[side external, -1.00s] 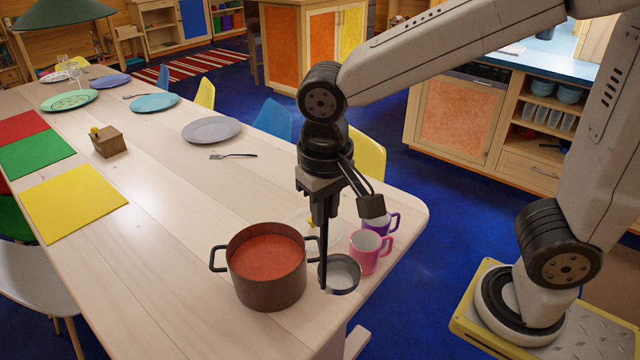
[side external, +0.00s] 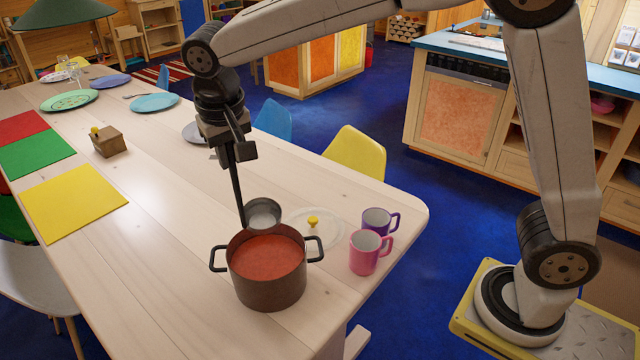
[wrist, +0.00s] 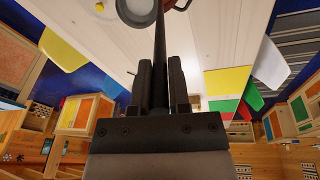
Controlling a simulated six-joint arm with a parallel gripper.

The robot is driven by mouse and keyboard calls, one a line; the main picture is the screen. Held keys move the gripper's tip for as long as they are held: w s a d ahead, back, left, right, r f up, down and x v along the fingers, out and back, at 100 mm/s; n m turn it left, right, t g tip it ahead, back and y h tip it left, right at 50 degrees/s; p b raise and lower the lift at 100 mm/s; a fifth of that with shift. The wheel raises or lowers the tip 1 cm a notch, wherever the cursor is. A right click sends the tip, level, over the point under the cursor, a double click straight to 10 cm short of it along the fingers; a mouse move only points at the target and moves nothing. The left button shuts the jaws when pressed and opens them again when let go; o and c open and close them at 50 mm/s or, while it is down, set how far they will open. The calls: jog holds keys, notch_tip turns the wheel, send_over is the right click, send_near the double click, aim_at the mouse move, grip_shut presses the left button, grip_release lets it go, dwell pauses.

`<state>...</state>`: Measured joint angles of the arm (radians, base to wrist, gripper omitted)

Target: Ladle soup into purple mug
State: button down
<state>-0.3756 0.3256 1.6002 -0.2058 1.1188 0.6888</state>
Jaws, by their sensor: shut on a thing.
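My gripper (side external: 226,150) is shut on the handle of a ladle, above the table on the far side of the pot. The ladle's dark handle runs down to its bowl (side external: 262,214), which is pale inside and looks empty. The bowl is at the pot's far rim; I cannot tell whether it touches. The wrist view shows the ladle handle (wrist: 159,50) between my fingers. The brown pot (side external: 268,291) holds red soup (side external: 267,258). The purple mug (side external: 376,221) stands upright to the right, partly behind the pink mug (side external: 368,254).
A clear lid (side external: 318,232) with a yellow knob lies between pot and mugs. A yellow placemat (side external: 72,200) and a small wooden box (side external: 107,142) are at left. Plates lie farther back. The table's right edge is close beyond the mugs.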

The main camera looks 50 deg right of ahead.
jog(key=shift+s+a+f, duration=0.35)
jog(key=shift+s+a, duration=0.1)
jog(key=shift+s, duration=0.2)
jog(key=shift+f, duration=0.2)
